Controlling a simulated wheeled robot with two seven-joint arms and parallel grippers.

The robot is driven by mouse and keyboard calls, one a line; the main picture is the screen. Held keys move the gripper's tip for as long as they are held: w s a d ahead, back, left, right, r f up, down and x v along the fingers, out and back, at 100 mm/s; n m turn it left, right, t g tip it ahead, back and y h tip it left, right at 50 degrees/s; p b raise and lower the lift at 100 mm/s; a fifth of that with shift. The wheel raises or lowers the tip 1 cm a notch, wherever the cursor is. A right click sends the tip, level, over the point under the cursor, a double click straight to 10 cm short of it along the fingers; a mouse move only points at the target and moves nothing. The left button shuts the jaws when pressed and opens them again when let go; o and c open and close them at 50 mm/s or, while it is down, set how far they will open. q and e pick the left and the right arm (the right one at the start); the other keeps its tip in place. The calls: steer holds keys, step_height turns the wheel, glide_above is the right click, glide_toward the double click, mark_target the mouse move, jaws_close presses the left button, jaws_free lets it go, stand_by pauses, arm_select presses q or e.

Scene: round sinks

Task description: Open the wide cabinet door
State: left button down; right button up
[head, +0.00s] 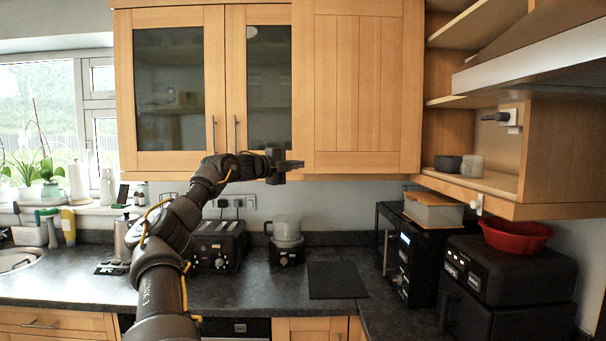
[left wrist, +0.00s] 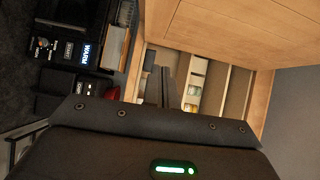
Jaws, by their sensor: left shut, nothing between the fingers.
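A broad wood-panelled cabinet door (head: 360,95) hangs at upper centre in the head view. It covers the right edge of the glazed door (head: 268,90) beside it. I see no handle on it and cannot tell whether it stands ajar. Another glazed door (head: 168,90) at the left looks shut; both glazed doors have vertical handles. My left gripper (head: 297,165) is shut and empty at the panelled door's lower left corner; touching is unclear. In the left wrist view its fingers (left wrist: 160,85) point past a wood panel (left wrist: 235,30) towards shelves. My right gripper is not in view.
Open shelves (head: 470,180) and a cooker hood (head: 535,50) are at the right. The air before the panelled door looks clear.

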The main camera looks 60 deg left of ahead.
arm_select(q)
steer(key=s+a, duration=0.6)
steer(key=shift+r+p, duration=0.25)
steer(key=shift+p, duration=0.05)
